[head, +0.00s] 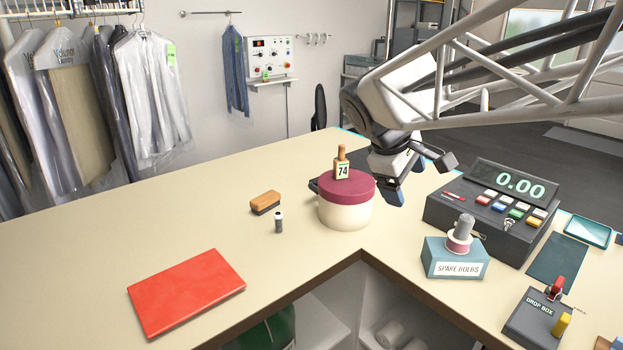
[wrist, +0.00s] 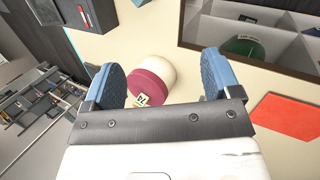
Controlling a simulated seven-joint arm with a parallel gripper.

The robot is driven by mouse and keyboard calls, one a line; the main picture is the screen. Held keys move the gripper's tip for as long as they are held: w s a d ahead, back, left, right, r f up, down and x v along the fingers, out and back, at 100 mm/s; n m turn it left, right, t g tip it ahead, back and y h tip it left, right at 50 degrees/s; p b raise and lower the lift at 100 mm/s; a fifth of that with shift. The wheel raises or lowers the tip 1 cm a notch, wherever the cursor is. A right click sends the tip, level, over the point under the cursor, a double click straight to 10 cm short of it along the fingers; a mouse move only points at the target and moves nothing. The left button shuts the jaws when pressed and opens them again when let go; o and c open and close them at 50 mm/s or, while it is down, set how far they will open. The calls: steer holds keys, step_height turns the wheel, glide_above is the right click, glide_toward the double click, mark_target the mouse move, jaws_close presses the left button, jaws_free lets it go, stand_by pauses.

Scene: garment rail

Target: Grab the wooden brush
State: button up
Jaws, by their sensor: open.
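The wooden brush (head: 265,202) lies on the counter in the head view, left of the round box. It has a tan wooden top and a dark underside. I cannot make it out in the wrist view. My gripper (head: 406,180) is above the counter, right of the round box and well to the right of the brush. In the wrist view my gripper (wrist: 161,80) has its two blue fingers wide apart, with nothing held between them.
A cream round box (head: 345,211) with a maroon lid carries a wooden-handled item tagged 74 (head: 342,171). A small dark cylinder (head: 278,223) stands close to the brush. A red folder (head: 187,292), a bulb box (head: 453,260) and a register (head: 490,212) sit around the counter.

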steer(key=w+a+n+t+h, duration=0.1)
steer(key=w+a+n, duration=0.3)
steer(key=w+a, duration=0.4)
steer(key=n+t+h, duration=0.2)
steer(key=n+t, duration=0.5)
steer(key=n, duration=0.7)
glide_above(253, 204)
steer(key=s+a, duration=0.3)
steer(key=s, duration=0.1)
step_height(253, 204, down, 6)
steer(key=shift+n, duration=0.3)
step_height(253, 204, down, 20)
steer(key=shift+s+f, duration=0.1)
steer(key=shift+f, duration=0.15)
steer(key=shift+d, duration=0.1)
steer(key=shift+x, duration=1.3)
